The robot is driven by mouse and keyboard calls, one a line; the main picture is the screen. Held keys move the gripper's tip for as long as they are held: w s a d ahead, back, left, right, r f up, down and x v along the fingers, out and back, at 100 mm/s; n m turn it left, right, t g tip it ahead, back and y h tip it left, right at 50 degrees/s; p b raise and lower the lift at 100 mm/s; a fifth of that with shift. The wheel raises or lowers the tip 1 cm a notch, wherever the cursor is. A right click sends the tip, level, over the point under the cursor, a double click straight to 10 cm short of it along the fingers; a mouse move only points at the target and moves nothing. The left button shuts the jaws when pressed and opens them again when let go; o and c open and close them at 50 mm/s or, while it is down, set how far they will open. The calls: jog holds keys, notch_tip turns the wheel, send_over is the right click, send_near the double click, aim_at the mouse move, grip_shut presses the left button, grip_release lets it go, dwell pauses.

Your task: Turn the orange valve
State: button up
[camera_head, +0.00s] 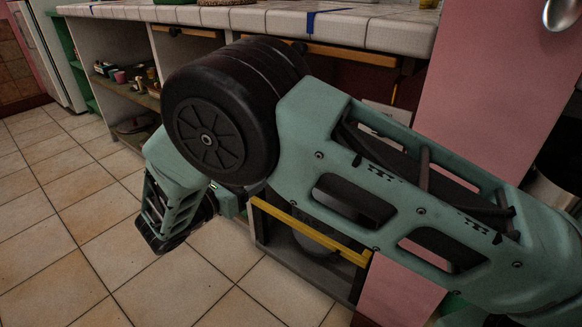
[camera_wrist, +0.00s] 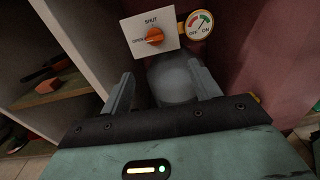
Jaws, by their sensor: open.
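The orange valve (camera_wrist: 155,37) is a small knob on a white plate with the words SHUT above it and OPEN to its left. It shows in the wrist view, at the top just left of centre. The knob's longer side lies roughly level, toward the OPEN word. My gripper (camera_wrist: 163,84) is open and empty, its two grey fingers apart and below the plate in the picture, not touching the valve. In the head view my arm crosses the picture and the valve cannot be made out.
A round gauge (camera_wrist: 199,24) marked OFF and ON sits right of the plate. A grey rounded body, perhaps a tank (camera_wrist: 174,80), shows between the fingers. Open shelves (camera_head: 127,85) stand under the tiled counter (camera_head: 348,27). A yellow bar (camera_head: 310,231) lies below my arm. Tiled floor (camera_head: 62,240) is clear at left.

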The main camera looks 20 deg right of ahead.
jog(key=w+r+b+x, duration=0.1)
jog(key=b+x, duration=0.5)
jog(key=x, duration=1.1)
jog(key=shift+a+f+t, duration=0.35)
jog(key=shift+f+t, duration=0.05)
jog(key=shift+f, duration=0.05)
jog(key=c, duration=1)
